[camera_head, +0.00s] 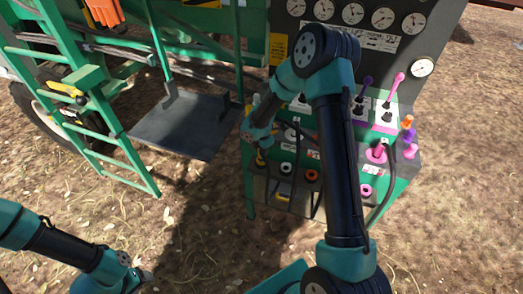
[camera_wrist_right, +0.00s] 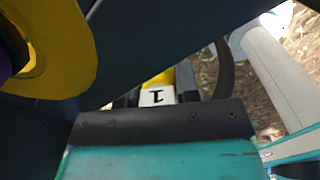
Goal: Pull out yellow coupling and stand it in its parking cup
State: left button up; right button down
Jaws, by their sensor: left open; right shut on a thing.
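My right gripper (camera_head: 257,140) is at the left end of the control stand, partly hidden by its own wrist. In the right wrist view, its jaws (camera_wrist_right: 158,92) are shut on a yellow piece (camera_wrist_right: 160,78) with a white label marked 1, which looks like the yellow coupling. A small yellow part (camera_head: 260,158) shows just below the gripper in the head view; whether it still sits in a socket I cannot tell. A yellow-marked fitting (camera_head: 283,197), perhaps the parking cup, is low on the stand front. My left gripper (camera_head: 140,277) is open and empty, low over the ground.
Orange (camera_head: 311,175) and pink (camera_head: 379,153) couplings and dark hoses line the stand. Pink (camera_head: 396,84) and purple levers rise behind, below gauges. A green ladder (camera_head: 105,120) and dark metal platform (camera_head: 185,124) stand left. A yellow ring (camera_wrist_right: 62,50) is close in the wrist view.

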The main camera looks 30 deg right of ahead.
jog(key=shift+s+f, duration=0.25)
jog(key=shift+f, duration=0.3)
jog(key=c, duration=0.6)
grip_release()
jog(key=shift+c, duration=0.2)
jog(key=shift+r, duration=0.15)
jog(key=shift+o, duration=0.2)
jog(key=shift+r, duration=0.3)
jog(key=shift+o, duration=0.8)
jog(key=shift+r, duration=0.25)
jog(key=shift+w+d+r, duration=0.1)
jog(key=shift+w+r, duration=0.1)
jog(key=shift+r, duration=0.75)
jog(key=shift+w+r, duration=0.15)
jog(key=shift+r, duration=2.05)
jog(key=shift+s+f, duration=0.1)
jog(key=shift+s, duration=0.05)
